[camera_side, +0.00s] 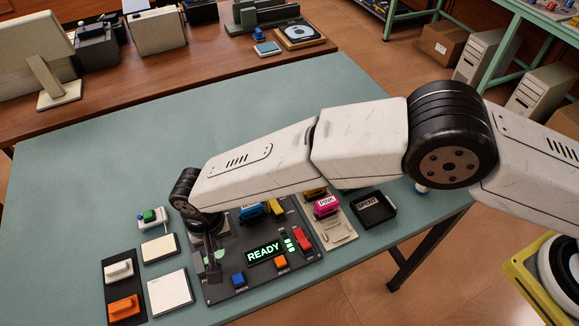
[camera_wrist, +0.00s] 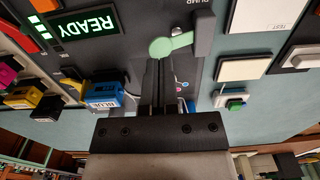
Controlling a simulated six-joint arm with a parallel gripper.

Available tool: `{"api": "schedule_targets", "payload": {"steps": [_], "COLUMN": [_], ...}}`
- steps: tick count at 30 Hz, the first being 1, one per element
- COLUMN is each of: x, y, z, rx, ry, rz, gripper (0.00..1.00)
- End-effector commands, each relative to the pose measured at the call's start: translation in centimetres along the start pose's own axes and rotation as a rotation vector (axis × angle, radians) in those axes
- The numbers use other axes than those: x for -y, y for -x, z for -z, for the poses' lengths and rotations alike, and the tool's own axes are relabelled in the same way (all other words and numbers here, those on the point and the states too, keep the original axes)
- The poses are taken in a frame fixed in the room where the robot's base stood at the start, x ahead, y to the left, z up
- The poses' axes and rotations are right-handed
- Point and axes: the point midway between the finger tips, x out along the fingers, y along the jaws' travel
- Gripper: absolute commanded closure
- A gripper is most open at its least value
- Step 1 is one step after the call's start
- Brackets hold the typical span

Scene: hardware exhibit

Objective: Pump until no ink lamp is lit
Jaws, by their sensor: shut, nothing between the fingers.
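My gripper (camera_side: 212,268) is shut and empty, pointing down over the panel's left part. In the wrist view its fingertips (camera_wrist: 157,66) are just beside the knob; I cannot tell whether they touch it. The display (camera_side: 264,251) reads READY, with several lit green bars (camera_side: 290,244) beside it. Small pink and blue marks (camera_wrist: 183,80) show beside the fingers; whether they are lit lamps is unclear.
The dark panel holds a blue button (camera_side: 238,280), an orange button (camera_side: 281,262) and a red switch (camera_side: 302,239). A blue cartridge (camera_side: 250,211) sits at its back. A pink cartridge (camera_side: 326,206) and a black SPENT bin (camera_side: 373,209) stand right. White test pads (camera_side: 170,293) lie left.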

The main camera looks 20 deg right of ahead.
Motion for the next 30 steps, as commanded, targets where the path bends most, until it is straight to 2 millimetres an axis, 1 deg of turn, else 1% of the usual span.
{"api": "schedule_targets", "payload": {"steps": [30], "x": [0.0], "y": [-2.2], "z": [0.0], "rx": [0.0], "ry": [0.0], "rz": [0.001], "gripper": [1.0]}}
